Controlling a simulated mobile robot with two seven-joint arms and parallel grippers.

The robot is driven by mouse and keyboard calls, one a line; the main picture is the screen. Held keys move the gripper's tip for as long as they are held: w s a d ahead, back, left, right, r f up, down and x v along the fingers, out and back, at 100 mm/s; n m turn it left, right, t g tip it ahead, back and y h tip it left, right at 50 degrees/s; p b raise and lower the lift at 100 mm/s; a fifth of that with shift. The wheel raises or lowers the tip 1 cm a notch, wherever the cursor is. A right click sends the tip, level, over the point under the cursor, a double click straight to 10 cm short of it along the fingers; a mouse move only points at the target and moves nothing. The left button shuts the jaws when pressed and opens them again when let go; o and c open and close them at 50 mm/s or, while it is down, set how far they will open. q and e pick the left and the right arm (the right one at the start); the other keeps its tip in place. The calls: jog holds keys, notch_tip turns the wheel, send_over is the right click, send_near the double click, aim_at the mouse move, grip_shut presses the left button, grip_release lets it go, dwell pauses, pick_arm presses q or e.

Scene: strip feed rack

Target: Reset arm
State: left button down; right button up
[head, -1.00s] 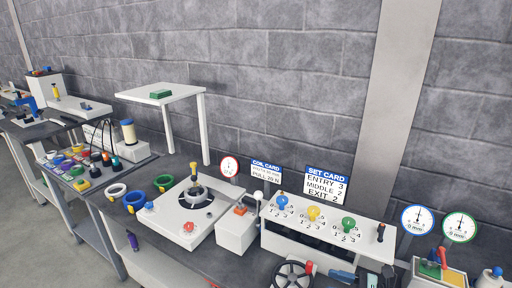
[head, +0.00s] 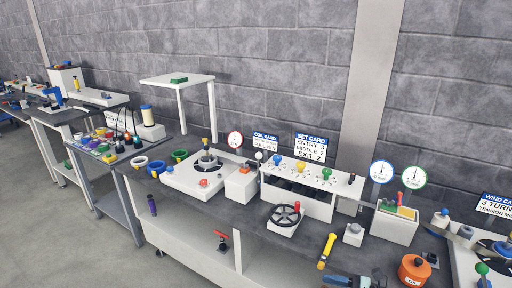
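Neither of my grippers shows in the head view, and no arm of mine can be made out. The view holds a long row of workbenches along a grey block wall. On the near bench stands a white rack (head: 312,202) with blue, yellow and green knobs on its top. A card (head: 310,147) behind it reads entry 3, middle 2, exit 2. A black handwheel (head: 285,215) on a white block stands in front of the rack.
A white turntable box (head: 185,182) and coloured rings (head: 157,167) lie to the left. A yellow tool (head: 327,250), an orange pot (head: 414,270) and a gauge box (head: 394,226) are to the right. A white raised shelf (head: 177,80) stands behind. The floor (head: 90,250) at front left is clear.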

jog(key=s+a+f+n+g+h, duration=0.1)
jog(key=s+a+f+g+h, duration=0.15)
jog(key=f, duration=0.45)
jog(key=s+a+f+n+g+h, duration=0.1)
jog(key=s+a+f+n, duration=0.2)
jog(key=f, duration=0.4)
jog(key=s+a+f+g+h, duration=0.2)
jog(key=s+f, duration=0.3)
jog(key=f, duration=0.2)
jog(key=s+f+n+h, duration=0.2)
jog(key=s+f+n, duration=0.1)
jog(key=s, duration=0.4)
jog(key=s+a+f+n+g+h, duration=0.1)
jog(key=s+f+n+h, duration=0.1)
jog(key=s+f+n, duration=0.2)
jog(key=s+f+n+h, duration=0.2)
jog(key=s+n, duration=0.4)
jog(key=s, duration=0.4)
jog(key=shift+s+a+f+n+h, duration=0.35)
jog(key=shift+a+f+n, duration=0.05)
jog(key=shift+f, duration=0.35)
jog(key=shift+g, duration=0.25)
